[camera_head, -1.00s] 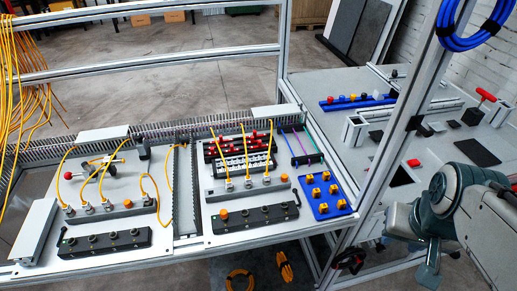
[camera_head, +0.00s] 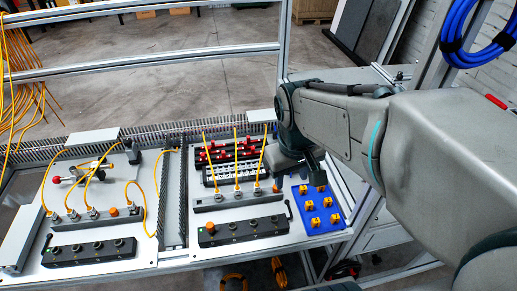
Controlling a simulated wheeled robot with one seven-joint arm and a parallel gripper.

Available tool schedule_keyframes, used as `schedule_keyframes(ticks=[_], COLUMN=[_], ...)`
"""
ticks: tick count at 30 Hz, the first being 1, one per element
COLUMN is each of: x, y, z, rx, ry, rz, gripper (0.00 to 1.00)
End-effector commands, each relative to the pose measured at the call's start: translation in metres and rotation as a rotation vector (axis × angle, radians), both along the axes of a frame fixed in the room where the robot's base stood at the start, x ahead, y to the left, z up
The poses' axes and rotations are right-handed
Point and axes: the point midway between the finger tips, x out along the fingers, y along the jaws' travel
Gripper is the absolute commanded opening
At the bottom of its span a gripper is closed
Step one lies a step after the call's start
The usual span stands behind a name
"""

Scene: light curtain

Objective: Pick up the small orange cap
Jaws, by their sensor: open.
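Small round orange caps show in the head view. One cap (camera_head: 210,228) sits on the left end of the right black connector block (camera_head: 245,231). Another cap (camera_head: 113,212) sits on the left grey connector strip. A third cap (camera_head: 276,188) shows at the right end of the right grey strip (camera_head: 225,201), just below my gripper. My gripper (camera_head: 298,176) points down above the right panel, between that strip and the blue tray. It is open, and I see nothing held in it. My arm and wrist hide part of the panel behind it.
An aluminium frame (camera_head: 283,40) stands behind. A second black block (camera_head: 90,251) is at left.

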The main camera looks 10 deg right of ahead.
Motion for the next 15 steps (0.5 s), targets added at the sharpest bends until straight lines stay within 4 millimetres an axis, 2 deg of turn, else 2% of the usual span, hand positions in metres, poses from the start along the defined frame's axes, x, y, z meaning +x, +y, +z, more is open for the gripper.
schedule_keyframes(ticks=[1,6,12,15], x=[0.016,0.061,0.099,0.109], y=[0.002,0.01,0.013,0.014], z=[0.005,0.006,-0.001,-0.005], rx=[-0.019,-0.062,-0.07,-0.066], ry=[0.04,0.156,0.252,0.278], rz=[0.067,0.301,0.498,0.554], gripper=[0.44,0.44,0.44,0.44])
